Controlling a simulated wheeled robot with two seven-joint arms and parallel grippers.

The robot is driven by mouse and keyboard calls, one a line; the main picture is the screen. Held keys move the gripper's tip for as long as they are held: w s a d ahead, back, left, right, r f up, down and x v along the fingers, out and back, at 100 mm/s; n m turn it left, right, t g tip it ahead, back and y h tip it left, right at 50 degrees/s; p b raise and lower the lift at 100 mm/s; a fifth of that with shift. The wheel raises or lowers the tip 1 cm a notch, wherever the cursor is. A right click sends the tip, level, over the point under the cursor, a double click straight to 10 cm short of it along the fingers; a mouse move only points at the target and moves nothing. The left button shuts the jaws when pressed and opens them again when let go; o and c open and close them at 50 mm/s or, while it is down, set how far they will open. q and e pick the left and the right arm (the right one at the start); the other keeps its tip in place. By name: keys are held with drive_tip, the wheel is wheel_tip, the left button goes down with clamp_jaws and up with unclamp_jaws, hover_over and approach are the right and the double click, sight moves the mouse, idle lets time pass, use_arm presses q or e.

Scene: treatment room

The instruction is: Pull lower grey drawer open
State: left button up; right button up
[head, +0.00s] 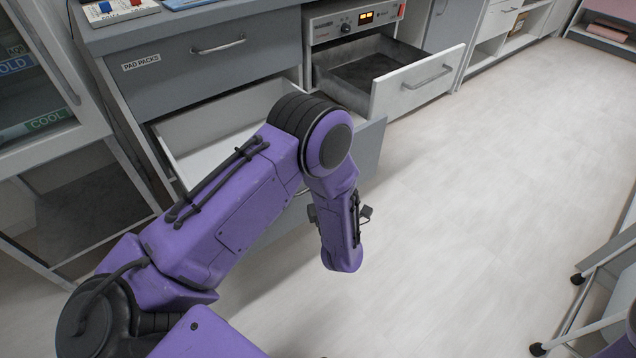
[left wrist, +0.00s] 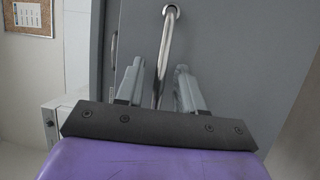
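The lower grey drawer (head: 368,140) stands open below the closed PAD PACKS drawer, showing its pale, empty-looking interior. My left arm crosses in front of it and hides much of its front and handle. In the left wrist view, the drawer's grey front (left wrist: 240,50) fills the right side, and its silver bar handle (left wrist: 166,45) runs between the fingers of my left gripper (left wrist: 160,68). The fingers are apart, one on each side of the bar, with a visible gap. In the head view the left fingers are hidden behind my wrist. My right gripper is not in view.
The closed PAD PACKS drawer (head: 205,55) is above. To the right, a white-fronted drawer (head: 418,85) stands open under a control panel (head: 352,20). A glass-door cabinet (head: 40,90) is at left, a wheeled cart (head: 590,300) at lower right. The floor between is clear.

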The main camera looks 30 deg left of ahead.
use_arm(q)
drive_tip(key=v, duration=1)
drive_tip(key=shift+d+p, duration=0.2)
drive_tip(key=shift+p, duration=0.25)
drive_tip(key=shift+s, duration=0.1)
